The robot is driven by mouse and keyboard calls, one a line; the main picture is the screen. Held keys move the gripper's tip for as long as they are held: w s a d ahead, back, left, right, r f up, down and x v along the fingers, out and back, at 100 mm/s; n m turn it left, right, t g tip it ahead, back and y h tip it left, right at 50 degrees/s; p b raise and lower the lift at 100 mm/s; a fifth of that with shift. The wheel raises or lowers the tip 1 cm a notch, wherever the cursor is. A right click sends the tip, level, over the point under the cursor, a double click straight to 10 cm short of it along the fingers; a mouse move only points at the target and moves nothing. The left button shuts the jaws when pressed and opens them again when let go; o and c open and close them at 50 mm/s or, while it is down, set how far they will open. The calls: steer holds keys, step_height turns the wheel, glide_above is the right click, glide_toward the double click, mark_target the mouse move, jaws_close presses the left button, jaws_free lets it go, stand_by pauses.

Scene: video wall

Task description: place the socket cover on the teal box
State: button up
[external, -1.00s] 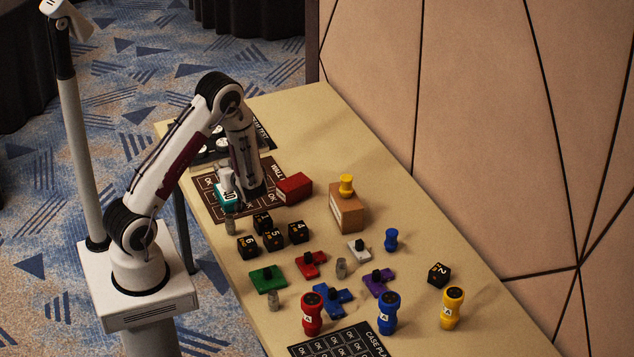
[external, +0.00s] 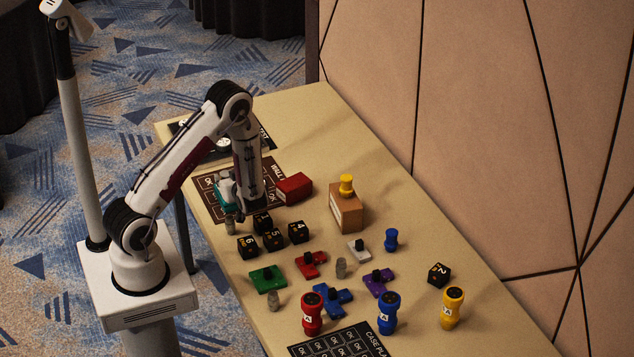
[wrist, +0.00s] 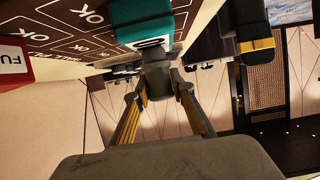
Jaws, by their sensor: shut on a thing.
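The teal box (external: 222,196) stands on the dark printed mat on the left part of the table, partly hidden by my arm. It also shows close up at the top of the wrist view (wrist: 145,30), with a white label on it. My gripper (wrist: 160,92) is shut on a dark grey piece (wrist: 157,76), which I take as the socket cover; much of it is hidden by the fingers. The piece is right at the teal box in the wrist view; whether they touch I cannot tell. In the external view the held piece is hard to make out.
A red box (external: 294,188) stands close to the right of my gripper. Black numbered cubes (external: 272,238) and a small grey cylinder (external: 230,226) are just in front. A cardboard box (external: 347,212) with a yellow piece on top stands further right.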

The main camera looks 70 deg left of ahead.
steer(key=o, duration=0.8)
steer(key=shift+r, duration=0.1)
steer(key=shift+v, duration=6)
